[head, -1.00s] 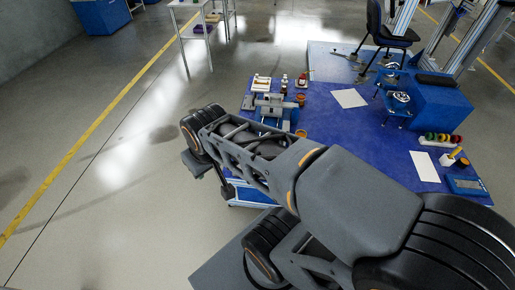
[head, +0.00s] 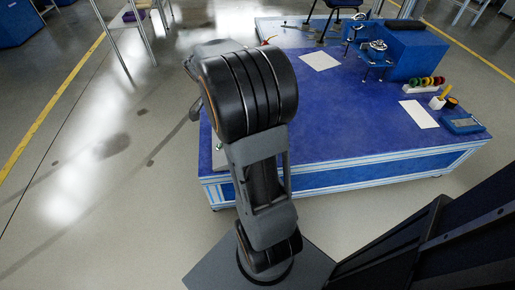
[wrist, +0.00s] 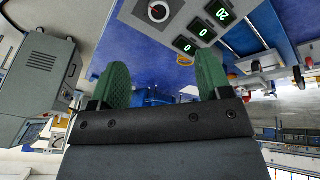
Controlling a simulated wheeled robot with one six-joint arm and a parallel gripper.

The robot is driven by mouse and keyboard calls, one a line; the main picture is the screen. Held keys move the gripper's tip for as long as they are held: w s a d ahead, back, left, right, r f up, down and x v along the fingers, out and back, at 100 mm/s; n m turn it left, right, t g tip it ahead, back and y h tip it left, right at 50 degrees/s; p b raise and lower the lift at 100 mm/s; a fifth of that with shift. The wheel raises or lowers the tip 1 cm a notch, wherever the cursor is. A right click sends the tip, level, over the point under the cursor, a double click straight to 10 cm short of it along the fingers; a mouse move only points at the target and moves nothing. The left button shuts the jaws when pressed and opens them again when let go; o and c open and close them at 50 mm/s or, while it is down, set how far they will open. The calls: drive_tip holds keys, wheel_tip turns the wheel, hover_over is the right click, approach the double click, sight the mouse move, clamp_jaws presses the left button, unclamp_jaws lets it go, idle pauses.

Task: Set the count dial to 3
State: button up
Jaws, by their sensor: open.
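A dial (wrist: 158,11) with a dark knob, a red mark and a pale ring sits on a grey panel (wrist: 178,28) at the top of the wrist view. Its scale is too small to read. Beside it are several lit green displays (wrist: 204,31), which seem to show 0, 0 and 20. My gripper (wrist: 165,72) is open and empty, its two green fingers apart and below the dial in the picture. The fingers do not touch the knob. In the head view my arm hides the gripper and the panel.
The blue table (head: 330,110) carries white sheets (head: 320,60), a blue block (head: 415,50), a rack of coloured rings (head: 424,85) and a small blue device (head: 462,122). A grey cabinet (wrist: 38,75) stands at left in the wrist view. Floor left of the table is open.

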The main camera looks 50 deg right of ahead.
drive_tip(key=s+d+f+m+b, duration=0.1)
drive_tip(key=d+f+b, duration=0.1)
drive_tip(key=f, duration=0.3)
drive_tip(key=s+d+f+b, duration=0.1)
drive_tip(key=d+f+b, duration=0.1)
drive_tip(key=d+f, duration=0.2)
drive_tip(key=s+d+f+m+g+b, duration=0.1)
drive_tip(key=d+f+b, duration=0.1)
drive_tip(key=f, duration=0.6)
drive_tip(key=shift+s+d+f+m, duration=0.2)
drive_tip(key=shift+d+m, duration=0.1)
drive_tip(key=shift+d, duration=0.25)
drive_tip(key=c, duration=0.9)
